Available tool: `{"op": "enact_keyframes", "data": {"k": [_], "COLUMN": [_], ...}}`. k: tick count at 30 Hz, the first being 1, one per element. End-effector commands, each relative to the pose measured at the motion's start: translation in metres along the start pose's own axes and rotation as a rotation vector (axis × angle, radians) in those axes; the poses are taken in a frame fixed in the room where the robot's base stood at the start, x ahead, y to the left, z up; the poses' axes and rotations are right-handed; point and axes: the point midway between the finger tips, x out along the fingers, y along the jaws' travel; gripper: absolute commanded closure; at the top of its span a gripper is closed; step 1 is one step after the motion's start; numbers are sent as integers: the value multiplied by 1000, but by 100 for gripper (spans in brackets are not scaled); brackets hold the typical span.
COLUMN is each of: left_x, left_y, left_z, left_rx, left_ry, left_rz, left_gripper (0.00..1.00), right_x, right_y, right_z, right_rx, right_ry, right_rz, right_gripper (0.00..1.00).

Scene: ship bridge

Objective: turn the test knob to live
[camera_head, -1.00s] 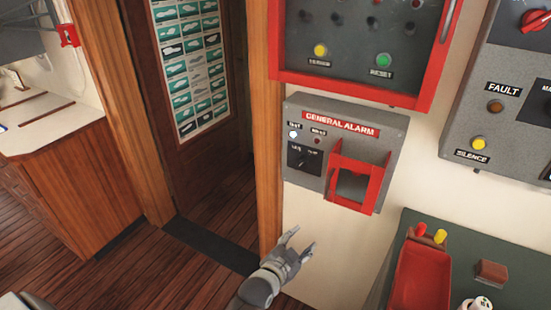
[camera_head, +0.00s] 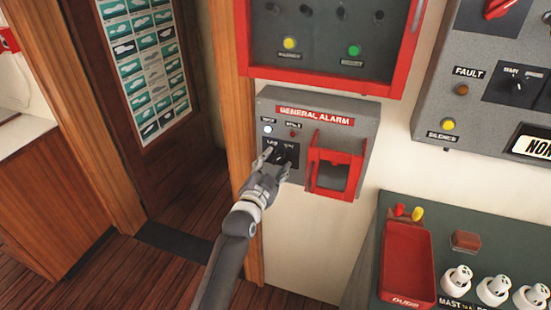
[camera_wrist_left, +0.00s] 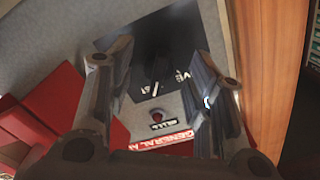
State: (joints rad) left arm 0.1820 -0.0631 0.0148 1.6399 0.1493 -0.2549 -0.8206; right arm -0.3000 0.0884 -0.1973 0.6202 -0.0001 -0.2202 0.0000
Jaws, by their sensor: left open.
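The general alarm box (camera_head: 367,130) is grey and hangs on the wall, with a red label. Its dark test knob (camera_head: 283,154) sits on a black plate at the box's left side, partly hidden by my fingers. My left gripper (camera_head: 270,160) is open at the knob plate. In the left wrist view the open fingers (camera_wrist_left: 155,62) stand either side of the dark knob (camera_wrist_left: 160,68), near the "LIVE" and "TEST" lettering. Contact cannot be told, and the knob's pointing direction is unclear. A white lamp (camera_head: 268,129) above the plate is lit; the red lamp (camera_head: 293,134) looks dark.
A red guard frame (camera_head: 345,157) juts out just right of the knob. A red-framed panel (camera_head: 320,80) hangs above. A console with a red tray (camera_head: 408,255) and white knobs stands lower right. A wooden door post (camera_head: 228,80) is close on the left.

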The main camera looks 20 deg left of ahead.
Motion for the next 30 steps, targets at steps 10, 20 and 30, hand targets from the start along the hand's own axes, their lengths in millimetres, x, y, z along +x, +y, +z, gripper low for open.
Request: {"op": "enact_keyframes", "data": {"k": [10,20,30], "left_x": [20,20,20], "left_y": [0,0,0], "left_z": [1,1,1], "left_rx": [-1,-1,-3], "left_ry": [-1,-1,-1], "left_rz": [0,0,0], "left_gripper": [52,66,96], "right_x": [-3,-3,-3], "right_y": [-14,-12,-5], "right_z": [-3,-3,-1], "right_rx": [2,1,1], "right_ry": [3,3,1], "right_rz": [-17,-15,-6], "right_gripper": [100,100,100]}}
